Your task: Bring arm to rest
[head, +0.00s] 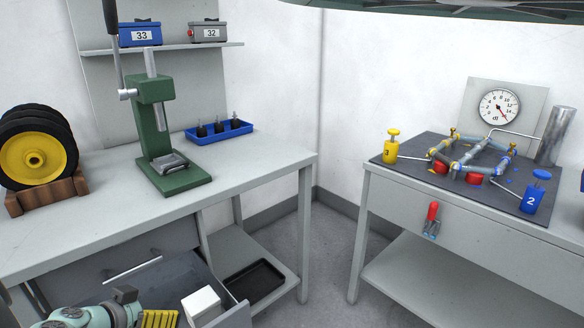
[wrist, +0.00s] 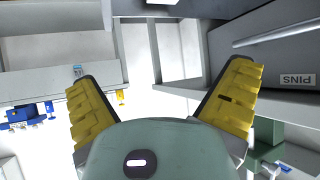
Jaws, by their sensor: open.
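My gripper (wrist: 162,78) is open in the wrist view, with its two yellow ridged fingers spread wide and nothing between them. In the head view, part of my teal arm and a yellow finger of my gripper (head: 158,319) show at the bottom left edge. They are beside the open drawer (head: 238,316) under the left workbench; the rest of the arm is cut off by the frame.
The left workbench (head: 255,165) carries a green press (head: 160,120), wheels (head: 35,148) and a blue tray (head: 219,134). A white box (head: 201,305) is at the drawer. The right table (head: 400,190) bears pipework and a gauge (head: 497,107). Floor between the benches is clear.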

